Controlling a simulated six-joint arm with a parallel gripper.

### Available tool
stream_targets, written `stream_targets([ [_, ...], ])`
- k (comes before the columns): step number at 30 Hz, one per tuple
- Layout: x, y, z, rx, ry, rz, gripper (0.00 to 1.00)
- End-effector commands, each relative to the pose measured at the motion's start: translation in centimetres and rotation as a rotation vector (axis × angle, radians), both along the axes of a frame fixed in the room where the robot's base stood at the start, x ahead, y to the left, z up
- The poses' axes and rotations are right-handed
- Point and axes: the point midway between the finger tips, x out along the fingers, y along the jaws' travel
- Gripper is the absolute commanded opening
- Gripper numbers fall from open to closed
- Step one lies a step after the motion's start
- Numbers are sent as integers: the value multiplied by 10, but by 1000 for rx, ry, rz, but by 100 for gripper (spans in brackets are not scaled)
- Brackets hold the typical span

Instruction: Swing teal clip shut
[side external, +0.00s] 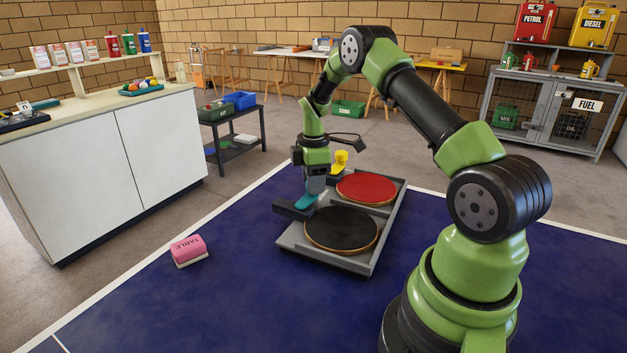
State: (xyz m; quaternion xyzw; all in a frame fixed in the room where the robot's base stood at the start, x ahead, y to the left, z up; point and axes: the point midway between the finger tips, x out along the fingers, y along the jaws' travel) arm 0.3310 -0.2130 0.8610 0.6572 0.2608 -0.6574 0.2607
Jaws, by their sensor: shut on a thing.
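The teal clip (305,202) is at the left edge of a grey tray (322,257), beside the black round paddle face (342,229). My gripper (314,190) points down over it and is shut on the teal clip. The clip's upper part is partly hidden by the fingers. The teal part looks tilted, and I cannot tell its exact angle. A yellow clip (340,160) stands up behind my gripper, near the red round paddle face (366,188).
A pink block (188,250) marked TABLE lies on the blue table (230,300) left of the tray. The table front left is clear. A white counter (110,160), a dark shelf and a fuel cabinet (545,115) stand beyond the table.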

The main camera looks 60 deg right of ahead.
Motion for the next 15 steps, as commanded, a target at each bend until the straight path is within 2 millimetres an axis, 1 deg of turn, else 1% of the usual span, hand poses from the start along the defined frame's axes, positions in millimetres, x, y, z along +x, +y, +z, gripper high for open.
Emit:
stream_targets([
  [6,1,0,1,-1,-2,75,14],
  [15,1,0,1,-1,-2,105,14],
])
